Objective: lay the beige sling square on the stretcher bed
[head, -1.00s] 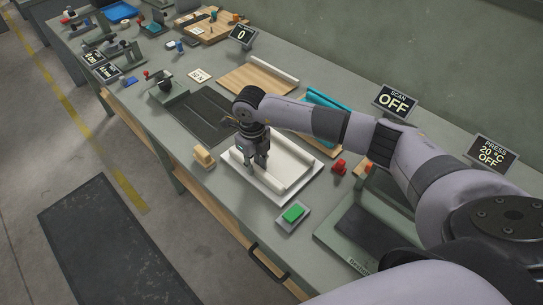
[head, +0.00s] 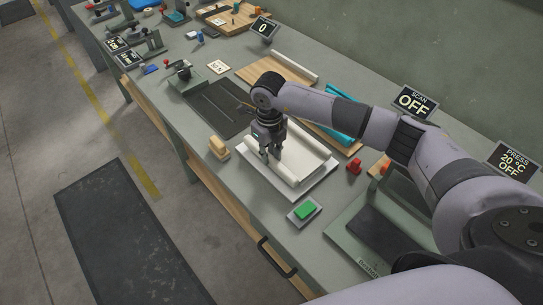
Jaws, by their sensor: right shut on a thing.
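A pale beige sling (head: 305,160) with thick rolled edges lies on a white tray (head: 291,197) near the front of the bench. My right gripper (head: 271,158) points down at the left part of the sling and is shut on it; the fingertips partly hide the grip. The sling still appears to rest on the tray. The dark, grooved stretcher bed (head: 216,108) lies just beyond and left of the tray, bare where it shows. My forearm and wrist cover part of the view behind the tray. My left gripper is not in view.
A wooden block (head: 218,148) stands left of the tray. A green button (head: 304,211) sits in front, and a red object (head: 354,166) is to the right. Behind are a teal roll (head: 340,110) and a wooden board (head: 262,70).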

